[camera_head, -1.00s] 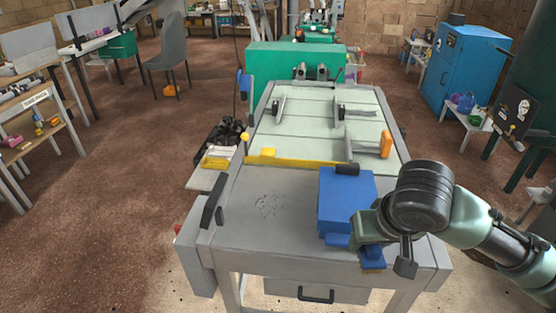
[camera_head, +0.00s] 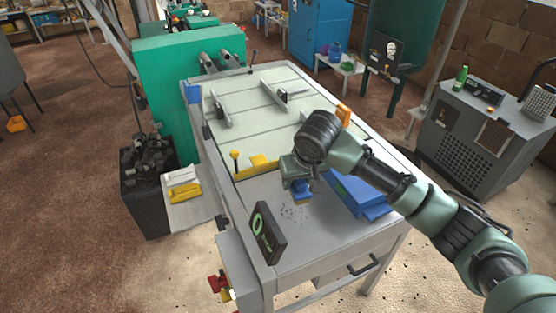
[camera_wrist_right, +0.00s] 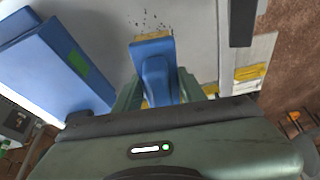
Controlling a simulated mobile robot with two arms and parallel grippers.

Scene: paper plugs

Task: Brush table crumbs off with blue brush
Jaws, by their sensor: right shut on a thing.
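My right gripper (camera_head: 300,182) is shut on the blue brush (camera_head: 302,192) over the grey table end (camera_head: 330,225). In the right wrist view, the brush (camera_wrist_right: 154,60) points away from my right gripper (camera_wrist_right: 155,95), with a yellowish edge at its far end. Dark crumbs (camera_head: 292,212) lie scattered on the table just in front of the brush in the head view. They also show past the brush tip in the wrist view (camera_wrist_right: 150,20). I cannot tell whether the bristles touch the table. My left gripper is not in view.
A blue box (camera_head: 358,195) stands on the table right of the brush, partly behind my arm. A dark panel with a green mark (camera_head: 268,233) stands at the table's left edge. A yellow strip (camera_head: 257,167) borders the pale machine bed.

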